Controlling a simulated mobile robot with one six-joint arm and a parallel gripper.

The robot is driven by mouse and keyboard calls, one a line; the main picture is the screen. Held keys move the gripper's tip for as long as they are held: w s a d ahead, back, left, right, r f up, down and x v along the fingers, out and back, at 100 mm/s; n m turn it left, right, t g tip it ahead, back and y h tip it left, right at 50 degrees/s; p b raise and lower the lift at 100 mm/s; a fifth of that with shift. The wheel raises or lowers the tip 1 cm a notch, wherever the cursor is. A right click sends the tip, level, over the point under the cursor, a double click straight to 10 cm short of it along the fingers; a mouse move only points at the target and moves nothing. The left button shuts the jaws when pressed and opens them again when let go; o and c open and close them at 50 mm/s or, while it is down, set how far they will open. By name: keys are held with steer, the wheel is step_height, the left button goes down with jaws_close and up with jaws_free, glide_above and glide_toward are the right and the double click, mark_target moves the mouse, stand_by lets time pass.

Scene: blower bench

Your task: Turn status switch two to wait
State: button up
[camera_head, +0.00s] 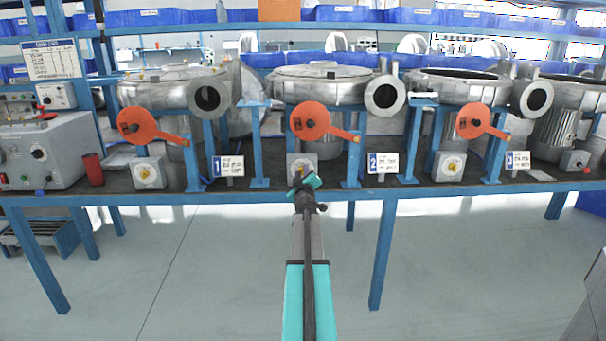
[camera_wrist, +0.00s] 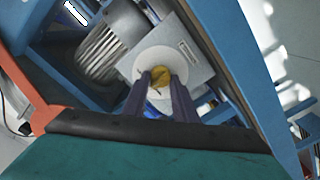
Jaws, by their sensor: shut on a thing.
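The status switch (camera_head: 302,160) beside the placard numbered 2 (camera_head: 383,163) is a small grey box on the bench, under the middle blower. In the wrist view its round white dial (camera_wrist: 178,57) and yellow knob (camera_wrist: 160,74) face me. My gripper (camera_head: 304,176) is in front of this switch and covers most of it in the head view. In the wrist view the two dark fingers (camera_wrist: 160,84) are shut on the yellow knob, one on each side. The wrist view appears rolled. The dial's markings and the knob's setting cannot be read.
Similar switches stand at left (camera_head: 150,173) and right (camera_head: 449,167). An orange lever (camera_head: 311,122) hangs above the middle switch. Blue posts (camera_head: 354,150) flank it. A grey control box (camera_head: 45,150) and red cylinder (camera_head: 94,169) stand at left. The floor in front is clear.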

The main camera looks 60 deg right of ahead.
steer(key=shift+w+f+n, duration=0.1)
steer(key=shift+n, duration=0.3)
steer(key=o, duration=1)
steer(key=shift+o, duration=0.2)
steer(key=shift+a, duration=0.1)
steer(key=v, duration=1.3)
steer(key=shift+s+a, duration=0.25)
steer(key=shift+a, duration=0.05)
steer(key=shift+p, duration=0.3)
